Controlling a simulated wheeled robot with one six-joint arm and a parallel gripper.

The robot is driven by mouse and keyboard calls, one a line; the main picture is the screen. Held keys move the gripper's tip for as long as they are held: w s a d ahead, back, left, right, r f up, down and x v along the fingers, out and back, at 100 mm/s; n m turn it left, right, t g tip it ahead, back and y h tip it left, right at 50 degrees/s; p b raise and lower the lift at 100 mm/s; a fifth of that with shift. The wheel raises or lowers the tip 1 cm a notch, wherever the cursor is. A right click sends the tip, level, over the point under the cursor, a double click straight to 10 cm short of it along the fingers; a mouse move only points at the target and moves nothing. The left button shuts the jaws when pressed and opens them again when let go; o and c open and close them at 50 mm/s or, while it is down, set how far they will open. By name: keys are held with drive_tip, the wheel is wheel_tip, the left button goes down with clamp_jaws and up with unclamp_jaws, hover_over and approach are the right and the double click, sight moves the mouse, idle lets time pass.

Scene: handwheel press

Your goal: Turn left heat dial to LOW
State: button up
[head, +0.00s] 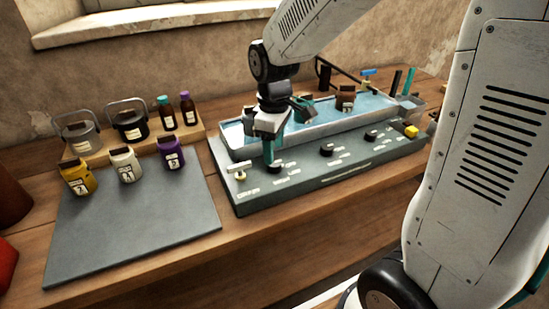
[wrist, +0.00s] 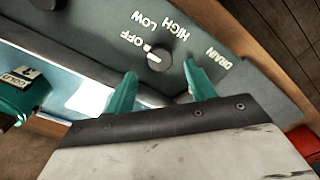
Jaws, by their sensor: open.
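The left heat dial (wrist: 160,58) is a round black knob on the grey-green control panel (head: 330,173). In the wrist view its white pointer mark is turned toward the OFF label (wrist: 131,38). The LOW label (wrist: 143,18) and HIGH label (wrist: 174,27) are printed around it. In the head view the dial (head: 275,168) is partly hidden below my gripper (head: 270,163). My gripper, with teal fingers, is open; in the wrist view (wrist: 160,70) its tips straddle the near edge of the dial. I cannot tell whether they touch it.
Two more black dials (head: 326,150) (head: 371,135) sit further right. A brass drain valve (head: 240,174) stands left of the left dial. Behind is a water-filled bath (head: 235,137). A grey mat (head: 135,225), bottles and jars are at left.

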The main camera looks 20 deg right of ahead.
sight(275, 166)
drive_tip(key=shift+f, duration=2.2)
drive_tip(key=c, duration=1)
drive_tip(key=shift+o, duration=0.2)
drive_tip(key=shift+m, duration=0.3)
drive_tip(key=m, duration=0.4)
drive_tip(key=shift+m, duration=2)
